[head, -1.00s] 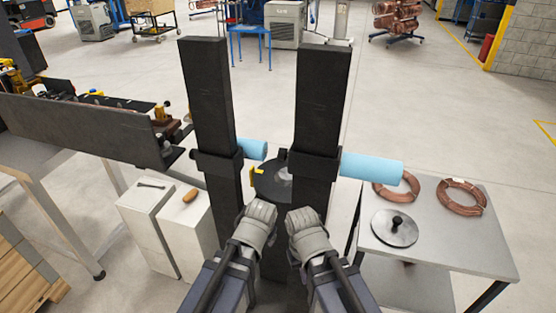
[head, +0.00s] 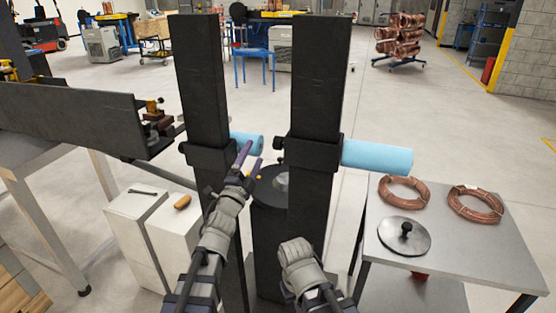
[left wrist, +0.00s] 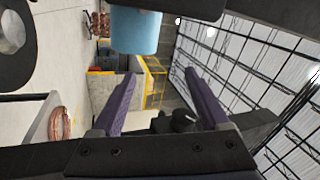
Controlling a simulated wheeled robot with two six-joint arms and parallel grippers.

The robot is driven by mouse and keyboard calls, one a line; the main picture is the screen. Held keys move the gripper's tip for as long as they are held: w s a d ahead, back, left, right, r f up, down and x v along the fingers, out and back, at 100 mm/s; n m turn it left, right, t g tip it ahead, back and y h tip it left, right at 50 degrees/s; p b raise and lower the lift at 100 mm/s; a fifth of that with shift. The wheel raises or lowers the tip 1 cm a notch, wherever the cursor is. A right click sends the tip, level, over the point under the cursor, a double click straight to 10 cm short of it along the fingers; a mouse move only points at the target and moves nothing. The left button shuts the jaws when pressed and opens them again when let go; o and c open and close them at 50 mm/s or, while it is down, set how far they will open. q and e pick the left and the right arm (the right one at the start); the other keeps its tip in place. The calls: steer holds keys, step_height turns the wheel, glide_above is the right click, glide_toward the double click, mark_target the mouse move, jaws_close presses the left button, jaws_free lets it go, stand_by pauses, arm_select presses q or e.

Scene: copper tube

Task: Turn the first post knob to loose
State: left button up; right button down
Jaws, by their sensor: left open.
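Two tall dark posts stand in front of me in the head view, the left post (head: 203,80) and the right post (head: 319,80). Each has a dark collar bearing a light blue roller. A small black knob (head: 182,147) sticks out left of the left collar, and another knob (head: 278,147) left of the right collar. My left gripper (head: 248,160) is open and empty between the posts, left of the right knob. In the left wrist view, a dark rounded knob-like part (left wrist: 182,120) shows between the spread purple fingers. My right arm is low; its gripper is hidden.
The left roller (head: 246,143) is close behind my left gripper; the right roller (head: 376,157) juts out rightward. A dark disc (head: 268,188) sits between the posts. A grey table (head: 455,245) with copper coils (head: 403,191) stands right. A dark-sided bench (head: 70,118) stands left.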

mark_target(278, 142)
arm_select(q)
steer(key=s+d+m+g+h+b, duration=0.3)
steer(key=s+m+h, duration=0.2)
steer(key=m+h, duration=0.5)
arm_select(e)
step_height(278, 142, down, 5)
arm_select(q)
steer(key=w+d+r+p, duration=0.1)
steer(key=r, duration=0.1)
steer(key=w+d+r+m+h+p, duration=0.1)
steer(key=w+d+r+m+p, duration=0.1)
steer(key=d+r+p, duration=0.1)
steer(key=shift+w+r, duration=0.25)
steer(key=shift+r, duration=0.05)
steer(key=shift+w+d, duration=0.15)
steer(key=shift+d, duration=0.1)
arm_select(e)
step_height(278, 142, up, 5)
steer(key=shift+f, duration=0.1)
arm_select(q)
jaws_close()
